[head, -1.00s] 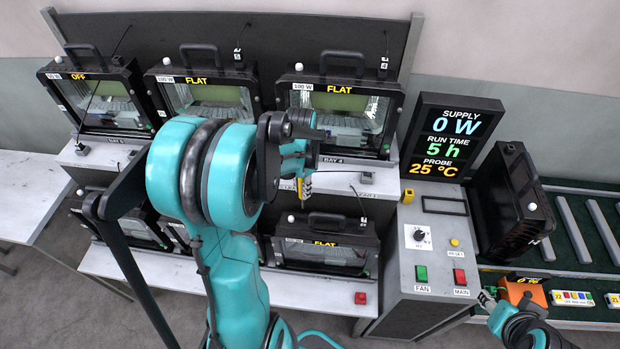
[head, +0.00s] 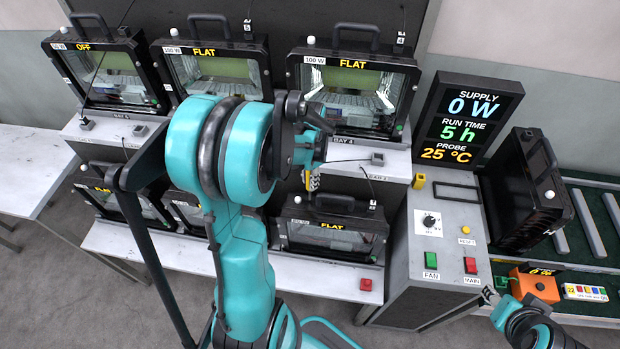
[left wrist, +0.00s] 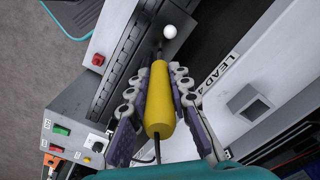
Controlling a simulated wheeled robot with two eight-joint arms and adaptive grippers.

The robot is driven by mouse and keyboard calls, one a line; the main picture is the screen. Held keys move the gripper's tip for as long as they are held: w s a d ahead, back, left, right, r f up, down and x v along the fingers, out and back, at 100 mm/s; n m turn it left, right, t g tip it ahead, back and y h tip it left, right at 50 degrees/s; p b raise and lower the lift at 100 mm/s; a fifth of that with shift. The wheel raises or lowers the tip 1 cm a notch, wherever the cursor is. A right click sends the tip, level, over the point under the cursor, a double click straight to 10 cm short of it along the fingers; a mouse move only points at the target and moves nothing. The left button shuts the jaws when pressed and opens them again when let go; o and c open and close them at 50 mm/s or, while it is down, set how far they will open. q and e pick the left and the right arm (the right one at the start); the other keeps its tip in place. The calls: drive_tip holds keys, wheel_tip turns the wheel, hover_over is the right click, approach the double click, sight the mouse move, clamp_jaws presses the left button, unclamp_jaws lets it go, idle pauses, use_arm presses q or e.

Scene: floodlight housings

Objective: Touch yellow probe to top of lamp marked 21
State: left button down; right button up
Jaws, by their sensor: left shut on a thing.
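My left gripper (left wrist: 158,95) is shut on the yellow probe (left wrist: 159,100) in the left wrist view. The probe's thin dark tip points toward a white knob (left wrist: 170,31) on a black housing (left wrist: 128,60). I cannot tell whether the tip touches anything. In the head view my left gripper (head: 311,180) is just above the lower right lamp (head: 330,235), which reads FLAT; my arm hides most of the probe. No number 21 is legible on any lamp. My right gripper (head: 528,322) is at the lower right, near an orange device; its jaws are unclear.
Three more lamps stand on the upper shelf (head: 393,160), above the lower ones. A grey console (head: 413,255) with buttons and a display (head: 465,120) reading 25 °C is to the right. A black housing (head: 525,190) stands by a roller conveyor (head: 588,222).

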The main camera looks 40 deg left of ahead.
use_arm(q)
drive_tip(key=shift+s+f+b, duration=0.1)
drive_tip(key=shift+f+b, duration=0.45)
drive_tip(key=shift+b, duration=0.05)
idle(1.8)
drive_tip(key=shift+r, duration=0.1)
drive_tip(key=shift+r+p, duration=0.55)
drive_tip(key=shift+r, duration=0.05)
drive_tip(key=shift+r+p, duration=2.1)
drive_tip(key=shift+r, duration=0.8)
drive_tip(key=shift+f, duration=0.1)
